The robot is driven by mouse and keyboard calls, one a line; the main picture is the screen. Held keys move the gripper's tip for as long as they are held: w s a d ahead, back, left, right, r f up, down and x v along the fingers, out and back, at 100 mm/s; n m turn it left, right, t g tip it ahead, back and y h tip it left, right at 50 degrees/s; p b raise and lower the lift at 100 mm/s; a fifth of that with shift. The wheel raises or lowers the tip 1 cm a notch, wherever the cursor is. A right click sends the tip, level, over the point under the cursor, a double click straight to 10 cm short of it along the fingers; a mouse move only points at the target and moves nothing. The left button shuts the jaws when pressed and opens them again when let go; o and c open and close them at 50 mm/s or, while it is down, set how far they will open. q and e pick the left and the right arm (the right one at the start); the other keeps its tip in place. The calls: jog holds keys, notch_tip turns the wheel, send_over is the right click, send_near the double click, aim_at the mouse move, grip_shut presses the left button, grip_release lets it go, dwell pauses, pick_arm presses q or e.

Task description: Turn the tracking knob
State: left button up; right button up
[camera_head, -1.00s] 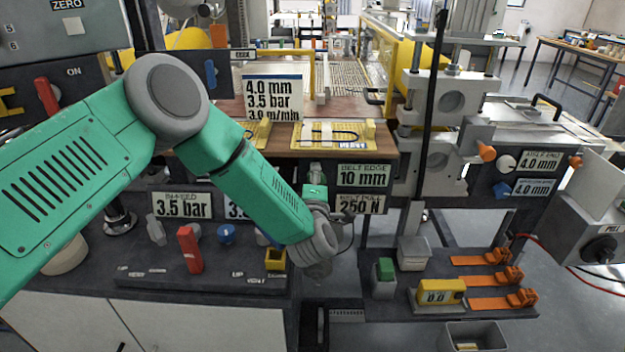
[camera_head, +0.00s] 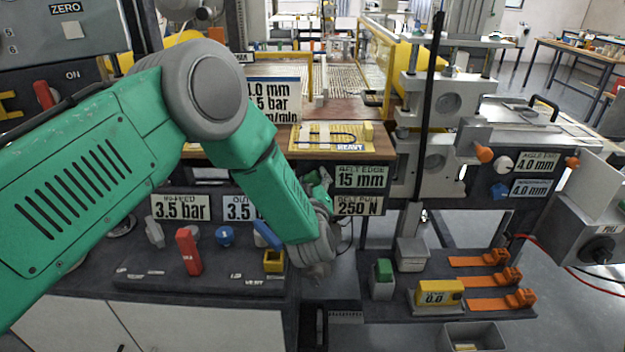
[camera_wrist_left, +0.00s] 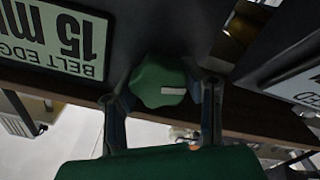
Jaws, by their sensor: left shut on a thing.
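The tracking knob (camera_wrist_left: 160,82) is green with a white mark and sits at the centre of the left wrist view. It is set in a dark panel beside the belt edge display (camera_wrist_left: 55,38), which reads 15 mm; that display also shows in the head view (camera_head: 361,177). My left gripper (camera_wrist_left: 164,90) is shut on the knob, with one finger at each side of it. In the head view my left gripper (camera_head: 320,188) is partly hidden by its own wrist, at the left of the display. My right gripper is in neither view.
The belt pull display (camera_head: 358,206) reads 250 N. Below the arm stands a console with a red lever (camera_head: 189,252), a blue knob (camera_head: 225,236) and a yellow block (camera_head: 273,261). A machine (camera_head: 445,120) with rollers stands at the right.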

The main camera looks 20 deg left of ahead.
pick_arm(q)
jog(key=shift+s+d+f+m, duration=0.15)
jog(key=shift+f+m, duration=0.1)
jog(key=shift+m, duration=0.45)
jog(key=shift+s+d+f+m, duration=0.1)
jog(key=shift+f+m, duration=0.15)
jog(key=shift+m, duration=0.75)
jog(key=o, duration=1)
jog(key=shift+o, duration=1)
jog(key=shift+w, duration=0.1)
jog(key=shift+r, duration=0.2)
